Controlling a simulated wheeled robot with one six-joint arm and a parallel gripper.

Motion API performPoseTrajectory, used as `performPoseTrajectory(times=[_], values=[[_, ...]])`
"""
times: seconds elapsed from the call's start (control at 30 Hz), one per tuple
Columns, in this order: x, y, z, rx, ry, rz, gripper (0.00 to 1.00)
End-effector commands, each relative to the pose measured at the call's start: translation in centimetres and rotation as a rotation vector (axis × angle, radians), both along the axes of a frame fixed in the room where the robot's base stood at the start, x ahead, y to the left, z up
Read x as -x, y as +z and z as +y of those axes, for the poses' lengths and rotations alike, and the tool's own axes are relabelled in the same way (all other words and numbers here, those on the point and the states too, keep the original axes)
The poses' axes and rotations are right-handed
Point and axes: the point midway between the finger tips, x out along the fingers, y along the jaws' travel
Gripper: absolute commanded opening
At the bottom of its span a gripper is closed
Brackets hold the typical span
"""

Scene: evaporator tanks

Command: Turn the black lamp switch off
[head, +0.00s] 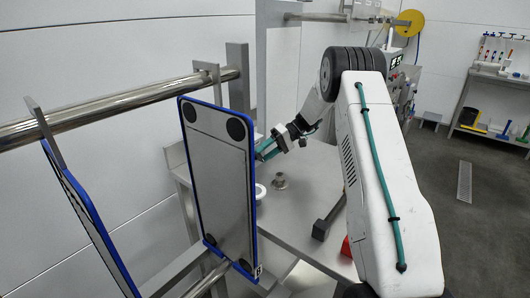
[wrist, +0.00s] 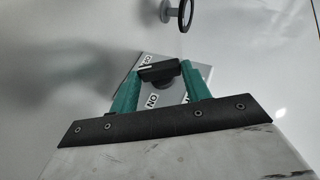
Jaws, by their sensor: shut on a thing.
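The black lamp switch (wrist: 158,73) is a rotary knob on a small grey label plate (wrist: 200,72) in the wrist view. A white mark shows on the left part of its grip bar, which lies nearly level in the picture. The plate reads "ON" just below the knob; other lettering above and at lower right is partly covered. My gripper (wrist: 160,76) has its teal fingers on both sides of the knob and is shut on it. In the head view my gripper (head: 266,149) is beside the blue-edged panel, and the switch is hidden.
A blue-edged panel (head: 217,180) hangs from a steel rail (head: 120,108) close left of my gripper. A grey table (head: 285,225) lies below with a small metal fitting (head: 280,181). A round black ring (wrist: 185,14) sticks out near the switch. Open floor lies at right.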

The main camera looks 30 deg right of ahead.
Motion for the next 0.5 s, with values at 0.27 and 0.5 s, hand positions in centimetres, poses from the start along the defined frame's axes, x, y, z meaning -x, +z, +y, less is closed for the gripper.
performPoseTrajectory(times=[0.27, 0.5], values=[[-0.09, -0.69, -0.4, -0.208, -0.003, 0.086, 0.24], [-0.12, -0.99, -0.42, -0.326, -0.002, 0.134, 0.24]])
